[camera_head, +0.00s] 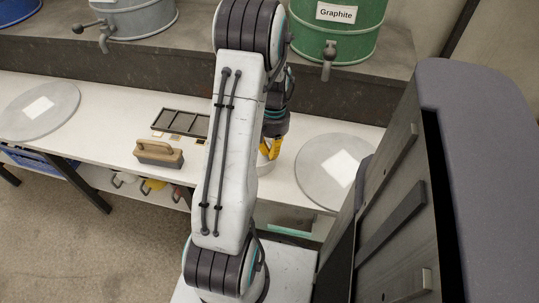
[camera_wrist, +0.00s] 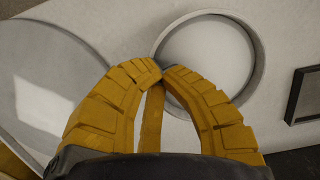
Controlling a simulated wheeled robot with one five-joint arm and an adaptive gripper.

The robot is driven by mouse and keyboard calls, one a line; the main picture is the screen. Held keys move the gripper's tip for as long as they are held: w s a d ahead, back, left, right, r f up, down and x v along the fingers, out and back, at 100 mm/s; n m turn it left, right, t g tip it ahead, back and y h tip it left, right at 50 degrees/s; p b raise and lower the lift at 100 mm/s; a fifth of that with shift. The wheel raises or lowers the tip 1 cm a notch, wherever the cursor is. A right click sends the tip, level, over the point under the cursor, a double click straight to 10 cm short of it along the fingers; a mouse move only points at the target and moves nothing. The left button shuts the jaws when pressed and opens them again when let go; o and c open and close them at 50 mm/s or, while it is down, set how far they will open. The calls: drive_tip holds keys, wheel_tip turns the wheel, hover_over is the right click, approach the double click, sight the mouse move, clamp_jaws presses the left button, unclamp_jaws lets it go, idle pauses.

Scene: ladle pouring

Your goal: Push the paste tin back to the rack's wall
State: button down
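The paste tin, a round pale tin with a grey rim, shows in the wrist view (camera_wrist: 208,50) with a smooth whitish top. In the head view its pale side (camera_head: 265,168) shows just below my gripper (camera_head: 271,150), partly hidden by my arm. In the wrist view my gripper's yellow fingertips (camera_wrist: 163,73) meet, with nothing seen held between them. They overlap the tin's rim in the picture; I cannot tell whether they touch it. The dark stone wall (camera_head: 130,58) of the raised rack runs behind the bench in the head view.
A round grey disc with a white paper (camera_head: 325,172) lies right of the tin. A dark slotted tray (camera_head: 181,123) and a wooden-handled brush (camera_head: 158,153) lie left of my arm. Another disc (camera_head: 38,112) lies far left. A green Graphite drum (camera_head: 337,30) stands on the ledge.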

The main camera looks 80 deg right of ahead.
drive_tip(key=d+p, duration=0.2)
drive_tip(key=d, duration=0.8)
drive_tip(key=shift+w+f+p, duration=0.1)
drive_tip(key=shift+w+p, duration=0.05)
drive_tip(key=shift+p, duration=0.15)
drive_tip(key=shift+a, duration=0.1)
idle(0.5)
drive_tip(key=shift+r+p, duration=0.55)
drive_tip(key=shift+r, duration=0.25)
wheel_tip(320, 180, up, 11)
drive_tip(key=d, duration=0.2)
drive_tip(key=shift+f, duration=0.1)
